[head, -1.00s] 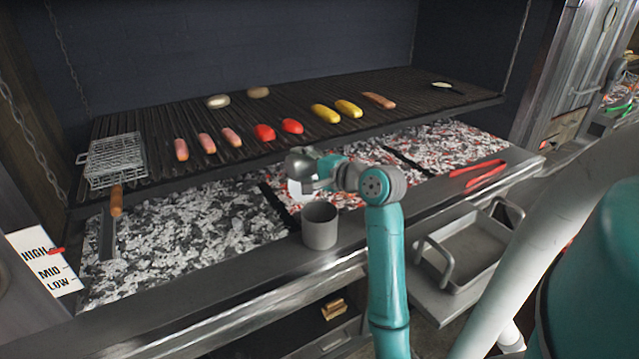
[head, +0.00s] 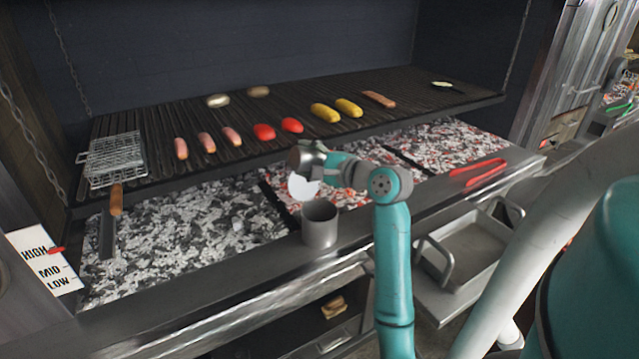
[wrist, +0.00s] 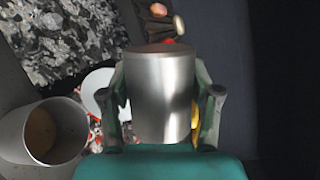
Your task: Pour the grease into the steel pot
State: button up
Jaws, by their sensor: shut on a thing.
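The steel pot (head: 320,229) stands upright on the front metal ledge. In the wrist view the pot (wrist: 22,138) is at lower left, with a tan patch inside on its bottom. My gripper (head: 318,160) is shut on a shiny metal cup (wrist: 160,95), held above and slightly left of the pot, apart from it. The cup looks tilted; its far end shows a brownish edge in the wrist view. A pale round disc (head: 303,188) shows just below the cup, beside a finger in the wrist view; I cannot tell what it is. No grease stream is clearly visible.
Behind is the grill grate (head: 230,155) with sausages, red and yellow vegetables and a wire basket (head: 113,160). Coals (head: 200,225) lie below it. Red tongs (head: 480,172) rest on the ledge at right. A metal tray (head: 465,255) sits lower right.

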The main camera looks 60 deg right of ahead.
jog(key=m, duration=0.1)
jog(key=d+m+t, duration=0.1)
jog(key=shift+s+d+r+m, duration=0.1)
jog(key=shift+s+r+m, duration=0.3)
jog(key=shift+s+d+r+m+t+h, duration=0.2)
jog(key=shift+d+m+t, duration=0.25)
jog(key=shift+m, duration=0.55)
jog(key=shift+s+d+r+m+t+h, duration=0.1)
jog(key=shift+s+d+m+t, duration=0.25)
jog(key=shift+m, duration=0.65)
jog(key=n, duration=0.1)
jog(key=w+a+n+g, duration=0.1)
jog(key=n, duration=0.1)
jog(key=shift+a+f, duration=0.15)
jog(key=shift+a, duration=0.1)
jog(key=shift+f+n, duration=0.1)
jog(key=shift+n, duration=0.4)
jog(key=shift+w+a, duration=0.1)
